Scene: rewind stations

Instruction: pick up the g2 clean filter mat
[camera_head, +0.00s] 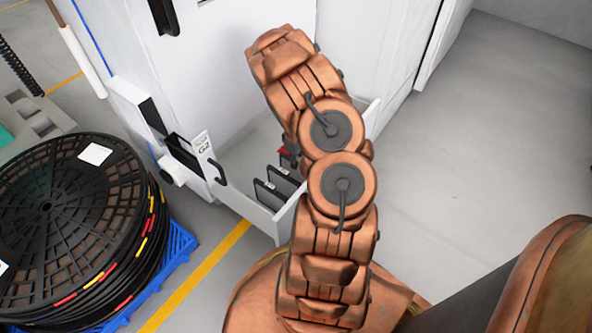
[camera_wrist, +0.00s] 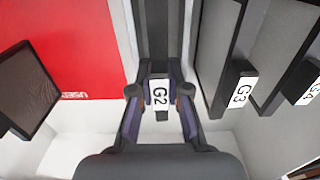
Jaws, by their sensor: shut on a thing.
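The G2 clean filter mat (camera_wrist: 156,38) is a dark, narrow-edged panel with a white "G2" label, upright in the middle of the wrist view. My gripper (camera_wrist: 160,94) has one finger on each side of its labelled edge and is shut on it. The mat's far end runs out of the top of the view.
Mats G3 (camera_wrist: 222,60) and G4 (camera_wrist: 280,60) stand close on the right. On the left are a red panel marked "USED" (camera_wrist: 75,50) and a dark mat (camera_wrist: 27,88). A black cable reel (camera_head: 70,215) on a blue pallet (camera_head: 180,245) stands left of the drawer.

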